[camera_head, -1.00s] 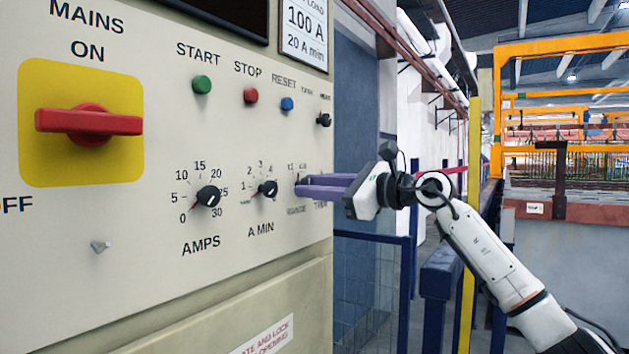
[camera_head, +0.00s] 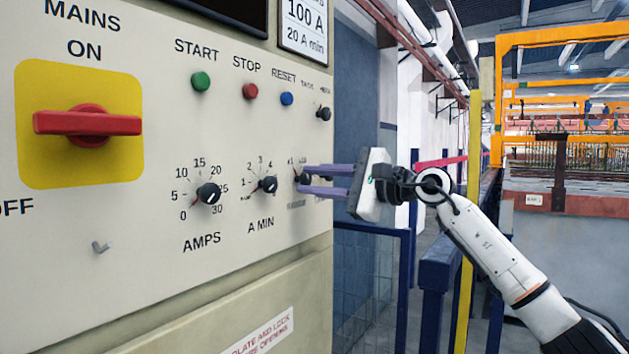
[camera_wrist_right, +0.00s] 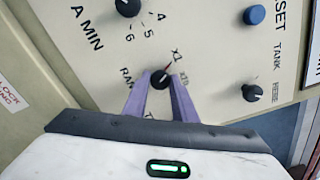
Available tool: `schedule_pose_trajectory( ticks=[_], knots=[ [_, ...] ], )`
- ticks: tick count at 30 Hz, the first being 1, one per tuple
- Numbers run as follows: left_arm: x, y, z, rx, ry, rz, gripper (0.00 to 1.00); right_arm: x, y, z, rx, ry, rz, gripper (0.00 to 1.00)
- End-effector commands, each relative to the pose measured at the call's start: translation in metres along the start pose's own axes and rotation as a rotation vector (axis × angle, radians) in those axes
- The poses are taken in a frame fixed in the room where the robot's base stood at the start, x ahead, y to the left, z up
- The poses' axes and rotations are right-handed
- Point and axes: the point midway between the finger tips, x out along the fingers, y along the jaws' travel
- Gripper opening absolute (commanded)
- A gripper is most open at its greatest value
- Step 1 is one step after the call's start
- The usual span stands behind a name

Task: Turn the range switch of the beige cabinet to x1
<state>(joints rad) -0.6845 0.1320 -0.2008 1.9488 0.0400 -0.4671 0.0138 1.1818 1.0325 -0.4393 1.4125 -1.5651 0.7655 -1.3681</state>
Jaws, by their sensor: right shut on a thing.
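The beige cabinet (camera_head: 150,270) fills the left of the head view. Its range switch (camera_head: 301,178) is a small black knob near the panel's right edge. In the right wrist view the range switch (camera_wrist_right: 160,79) sits between the two purple fingers, below the printed x1 and x10 marks. A thin line on it points up and right toward x1. My right gripper (camera_head: 303,177) is shut on the range switch, reaching it from the right; the wrist view shows the gripper (camera_wrist_right: 160,84) with a finger on each side. My left gripper is out of view.
The A MIN knob (camera_head: 267,184) and AMPS knob (camera_head: 208,193) are left of the switch. The tank/here switch (camera_head: 323,113) and blue reset button (camera_head: 287,99) are above it. A blue railing (camera_head: 375,232) stands right of the cabinet.

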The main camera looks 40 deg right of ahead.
Motion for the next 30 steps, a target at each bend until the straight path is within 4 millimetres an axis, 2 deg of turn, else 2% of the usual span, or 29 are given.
schedule_pose_trajectory(
  ticks=[11,12,15,25,30],
  knots=[
    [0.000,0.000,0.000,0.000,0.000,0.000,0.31,0.000,0.000,0.000,-0.008,0.001,0.000,0.02],
    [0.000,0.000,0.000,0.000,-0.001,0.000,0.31,0.000,0.000,0.000,-0.008,0.001,0.000,0.28],
    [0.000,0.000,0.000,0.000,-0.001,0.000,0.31,0.000,0.000,0.000,-0.007,0.001,0.000,0.43],
    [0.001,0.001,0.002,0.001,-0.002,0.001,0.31,-0.003,0.000,-0.001,-0.006,0.001,0.000,0.43],
    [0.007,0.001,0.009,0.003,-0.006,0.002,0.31,-0.026,0.002,-0.003,-0.010,0.004,-0.001,0.43]
  ],
)
